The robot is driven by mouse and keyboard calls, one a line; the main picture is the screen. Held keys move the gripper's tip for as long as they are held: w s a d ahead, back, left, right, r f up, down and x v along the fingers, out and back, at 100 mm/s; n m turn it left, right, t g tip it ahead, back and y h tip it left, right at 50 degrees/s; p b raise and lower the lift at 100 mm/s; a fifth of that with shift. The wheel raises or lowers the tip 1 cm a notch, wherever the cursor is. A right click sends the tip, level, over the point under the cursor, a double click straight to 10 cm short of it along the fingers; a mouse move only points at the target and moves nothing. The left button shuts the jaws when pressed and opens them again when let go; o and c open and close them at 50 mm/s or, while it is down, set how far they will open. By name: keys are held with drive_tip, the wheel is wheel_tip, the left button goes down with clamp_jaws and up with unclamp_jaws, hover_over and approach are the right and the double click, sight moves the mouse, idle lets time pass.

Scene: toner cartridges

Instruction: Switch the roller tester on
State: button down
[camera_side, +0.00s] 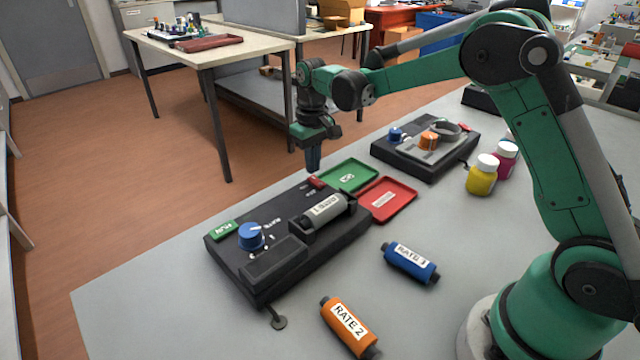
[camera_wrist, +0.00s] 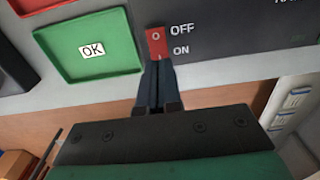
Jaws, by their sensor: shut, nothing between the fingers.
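The roller tester (camera_side: 262,275) is a black box on the grey table, with a blue knob (camera_side: 251,236), a green label and a grey cartridge (camera_side: 324,210) lying in its cradle. Its red rocker switch (camera_wrist: 158,42) sits at the panel's edge beside the printed words OFF and ON; it also shows in the side view (camera_side: 316,182). My gripper (camera_side: 313,168) is shut and empty, pointing down just above the switch. In the wrist view the fingertips (camera_wrist: 158,68) reach the ON end of the switch. I cannot tell whether they touch it.
A green OK tray (camera_side: 347,176) and a red tray (camera_side: 388,200) lie beside the tester. A blue cartridge (camera_side: 411,263) and an orange cartridge (camera_side: 349,327) lie in front. A second black device (camera_side: 425,150) and bottles (camera_side: 482,176) stand further right.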

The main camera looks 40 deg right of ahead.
sight(314, 178)
drive_tip(key=shift+f, duration=0.8)
idle(0.4)
drive_tip(key=shift+r, duration=3.55)
drive_tip(key=shift+s, duration=0.1)
drive_tip(key=s+a+r+t, duration=0.1)
drive_tip(key=s+a+t, duration=0.1)
drive_tip(key=s, duration=0.6)
drive_tip(key=s+a+r+t, duration=0.1)
drive_tip(key=s+a+t, duration=0.1)
drive_tip(key=s+t, duration=0.3)
drive_tip(key=s, duration=0.3)
